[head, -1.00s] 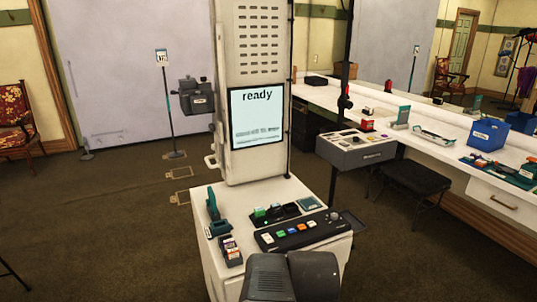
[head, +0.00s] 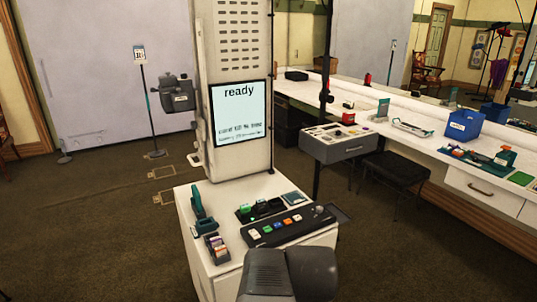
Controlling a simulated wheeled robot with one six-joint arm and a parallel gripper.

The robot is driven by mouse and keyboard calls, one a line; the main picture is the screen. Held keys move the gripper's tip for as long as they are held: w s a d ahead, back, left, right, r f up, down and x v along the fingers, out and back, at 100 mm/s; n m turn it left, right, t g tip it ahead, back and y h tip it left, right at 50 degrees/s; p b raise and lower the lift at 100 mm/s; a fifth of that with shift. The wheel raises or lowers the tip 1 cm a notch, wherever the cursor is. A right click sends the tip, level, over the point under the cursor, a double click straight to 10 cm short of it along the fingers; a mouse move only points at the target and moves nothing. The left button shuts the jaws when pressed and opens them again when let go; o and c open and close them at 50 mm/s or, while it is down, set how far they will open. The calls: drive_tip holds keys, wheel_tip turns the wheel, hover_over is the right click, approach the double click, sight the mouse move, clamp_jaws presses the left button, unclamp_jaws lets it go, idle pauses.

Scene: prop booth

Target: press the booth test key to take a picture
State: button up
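The white booth cabinet (head: 215,272) stands in front of me, with a tall white column (head: 230,155) and a screen (head: 240,112) that reads "ready" above smaller blurred text. On its top lies a black key panel (head: 262,241) with a row of small keys: white, green (head: 266,229), blue, orange (head: 287,221) and white, and a round knob (head: 318,209) at its right end. Labels are too small to read, so I cannot tell which is the test key. Dark grey parts of my arm show at the bottom, just in front of the panel. My gripper's fingers are not visible.
A teal stapler-like tool (head: 199,205) and a small card holder (head: 217,248) stand left of the panel. A grey console (head: 338,147), a black stool (head: 395,170) and a long white counter (head: 425,150) are at right. Floor at left is mostly open.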

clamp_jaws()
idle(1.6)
